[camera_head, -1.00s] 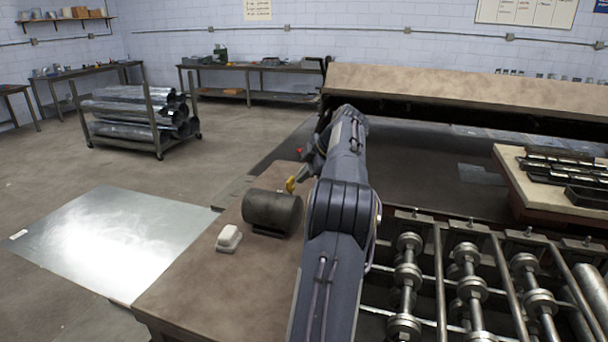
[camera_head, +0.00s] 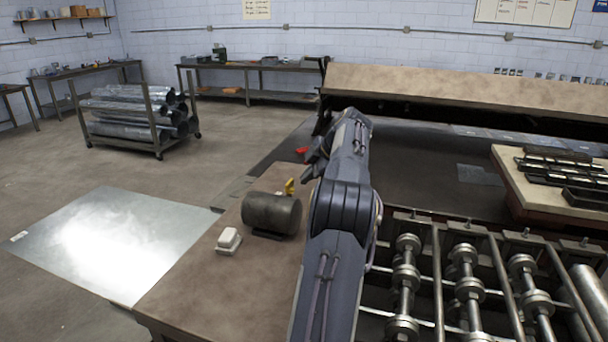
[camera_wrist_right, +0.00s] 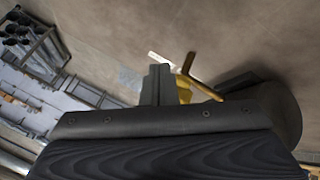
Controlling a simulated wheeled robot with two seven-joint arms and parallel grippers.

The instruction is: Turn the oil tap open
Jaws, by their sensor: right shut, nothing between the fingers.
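The oil tap is a small yellow fitting (camera_head: 289,187) with a lever, at the far side of a dark, lying cylinder (camera_head: 272,214) on the brown tabletop. It also shows in the right wrist view (camera_wrist_right: 205,89), just right of my fingertips and partly hidden behind the gripper. My right gripper (camera_head: 309,172) is shut and empty, just right of the tap in the head view. Its closed fingers show in the wrist view (camera_wrist_right: 158,84); a small gap seems to lie between them and the lever, but contact is hard to judge. My left gripper is not in view.
A white block (camera_head: 228,240) sits left of the cylinder. A machine with metal rollers (camera_head: 465,285) stands at the right. A bare metal sheet (camera_head: 105,240) lies at the left. The tabletop front (camera_head: 215,290) is clear.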

